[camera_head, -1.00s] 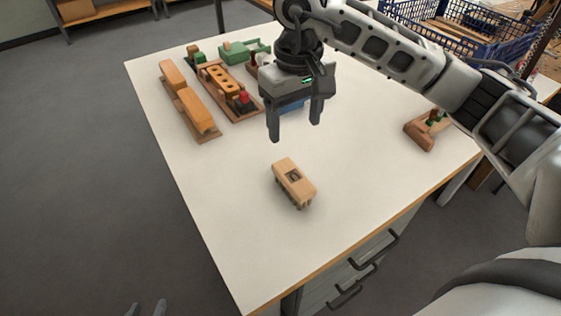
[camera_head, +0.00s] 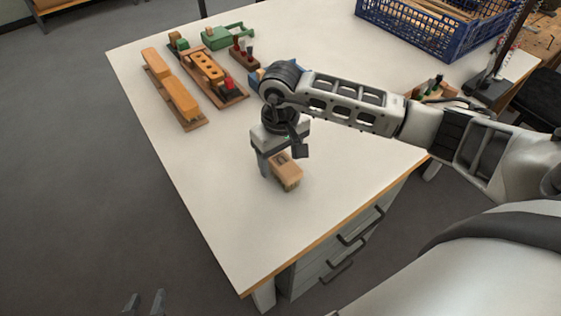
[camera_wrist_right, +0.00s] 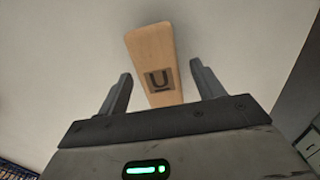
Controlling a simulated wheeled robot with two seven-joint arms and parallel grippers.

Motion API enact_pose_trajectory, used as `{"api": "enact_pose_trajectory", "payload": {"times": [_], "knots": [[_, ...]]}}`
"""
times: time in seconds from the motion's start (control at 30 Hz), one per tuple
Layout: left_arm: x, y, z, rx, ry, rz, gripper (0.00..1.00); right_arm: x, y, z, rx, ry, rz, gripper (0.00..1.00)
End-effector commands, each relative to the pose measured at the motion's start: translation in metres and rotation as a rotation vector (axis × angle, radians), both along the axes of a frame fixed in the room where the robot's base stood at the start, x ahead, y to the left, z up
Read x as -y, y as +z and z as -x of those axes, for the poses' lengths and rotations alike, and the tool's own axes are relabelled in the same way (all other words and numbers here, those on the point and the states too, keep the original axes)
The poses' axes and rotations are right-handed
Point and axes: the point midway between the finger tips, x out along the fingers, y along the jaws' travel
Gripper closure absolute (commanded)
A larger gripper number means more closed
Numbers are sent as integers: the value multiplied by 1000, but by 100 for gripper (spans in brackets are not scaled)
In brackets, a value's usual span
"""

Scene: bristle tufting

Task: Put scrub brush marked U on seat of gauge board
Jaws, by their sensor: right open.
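The scrub brush (camera_head: 287,173) is a light wooden block on the near part of the white table. In the right wrist view the brush (camera_wrist_right: 152,52) shows a dark square marked U, with its near end between my finger tips. My right gripper (camera_head: 281,160) is open around the brush's far end in the head view, with a gap on both sides. My left gripper (camera_head: 145,303) is open and empty at the bottom left, off the table. Two boards lie at the far left: one with two long orange blocks (camera_head: 172,88), one with a holed orange block (camera_head: 207,67). I cannot tell which is the gauge board.
A green tool (camera_head: 228,36) and a dark red block with pegs (camera_head: 244,52) stand behind the boards. A blue crate (camera_head: 415,30) is at the back right. A brown piece (camera_head: 428,89) lies at the right edge. The table's left front is clear.

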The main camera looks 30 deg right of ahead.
Motion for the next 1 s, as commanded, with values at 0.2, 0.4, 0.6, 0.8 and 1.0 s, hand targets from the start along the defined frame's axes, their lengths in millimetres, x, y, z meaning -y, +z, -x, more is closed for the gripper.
{"api": "enact_pose_trajectory", "payload": {"times": [0.2,0.4,0.6,0.8,1.0], "knots": [[-2,-3,0,-8,2,-5,64,0,-13,0,1,1,0,33],[-2,-5,1,-13,2,-7,64,0,-12,0,1,1,0,49],[-2,-5,1,-13,2,-7,64,0,-12,0,2,1,0,88],[-3,-4,2,-13,2,-7,64,0,-11,0,2,1,0,88],[-2,-7,4,-14,0,-6,64,1,-2,-1,5,0,1,88]]}}
